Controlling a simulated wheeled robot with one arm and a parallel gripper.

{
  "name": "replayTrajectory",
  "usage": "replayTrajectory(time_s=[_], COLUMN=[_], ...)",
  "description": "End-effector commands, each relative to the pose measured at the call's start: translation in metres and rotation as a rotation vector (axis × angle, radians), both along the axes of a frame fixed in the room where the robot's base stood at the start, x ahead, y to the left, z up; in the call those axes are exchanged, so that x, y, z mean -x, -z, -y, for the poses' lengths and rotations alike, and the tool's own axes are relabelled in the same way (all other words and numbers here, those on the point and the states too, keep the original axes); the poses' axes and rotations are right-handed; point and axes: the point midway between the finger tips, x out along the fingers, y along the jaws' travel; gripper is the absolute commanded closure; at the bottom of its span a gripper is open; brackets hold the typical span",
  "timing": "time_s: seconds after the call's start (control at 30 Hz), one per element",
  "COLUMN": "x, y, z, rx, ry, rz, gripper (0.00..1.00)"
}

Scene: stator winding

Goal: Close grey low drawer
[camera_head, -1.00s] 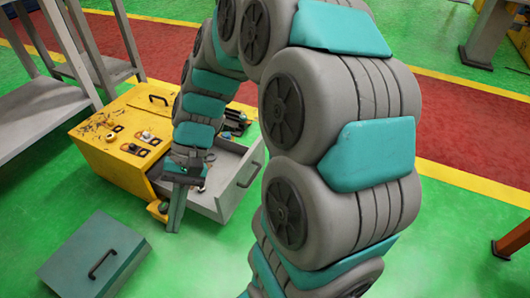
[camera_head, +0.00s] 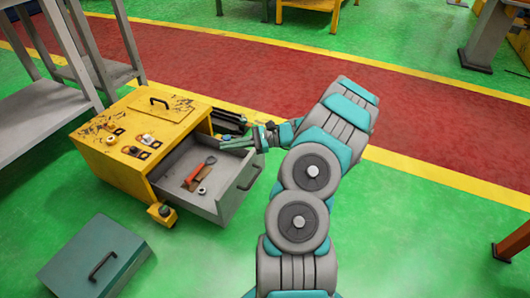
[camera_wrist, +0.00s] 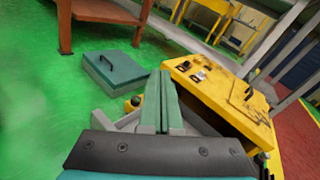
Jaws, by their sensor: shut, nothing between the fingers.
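The grey low drawer (camera_head: 214,202) is pulled well out of the yellow cabinet (camera_head: 133,160). Its dark handle (camera_head: 249,176) is on the right end, on the drawer front. A red-handled tool (camera_head: 194,173) and a small pale ring lie inside. My gripper (camera_head: 224,144) is at the drawer's far side, near the upper edge; I cannot tell whether it touches. In the wrist view my gripper's fingers (camera_wrist: 160,78) are pressed together and empty. They hide part of the drawer (camera_wrist: 198,122) behind them.
A teal-grey box with a handle (camera_head: 97,258) lies on the floor in front of the cabinet. A grey rack (camera_head: 45,110) stands at the left. Dark items (camera_head: 230,119) sit behind the cabinet's right side.

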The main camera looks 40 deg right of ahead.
Motion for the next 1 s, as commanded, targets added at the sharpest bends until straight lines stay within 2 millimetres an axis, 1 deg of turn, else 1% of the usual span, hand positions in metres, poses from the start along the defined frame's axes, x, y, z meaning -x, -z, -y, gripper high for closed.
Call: replayTrajectory(time_s=[0.03,0.17,0.2,0.27,0.3,0.4,0.5,0.6,0.73,0.87,1.0], x=[0.003,0.015,0.021,0.033,0.041,0.064,0.084,0.097,0.101,0.09,0.068], y=[0.016,0.054,0.066,0.085,0.097,0.124,0.144,0.157,0.162,0.162,0.163], z=[0.026,0.087,0.105,0.131,0.148,0.183,0.207,0.221,0.227,0.222,0.213], rx=[-0.035,-0.115,-0.136,-0.171,-0.192,-0.233,-0.262,-0.28,-0.287,-0.287,-0.285], ry=[0.068,0.229,0.278,0.351,0.397,0.5,0.574,0.619,0.642,0.639,0.639], rz=[-0.016,-0.051,-0.06,-0.076,-0.086,-0.103,-0.117,-0.126,-0.128,-0.127,-0.129], gripper=[1.0,1.0,1.0,1.0,1.0,1.0,1.0,1.0,1.0,1.0,1.0])
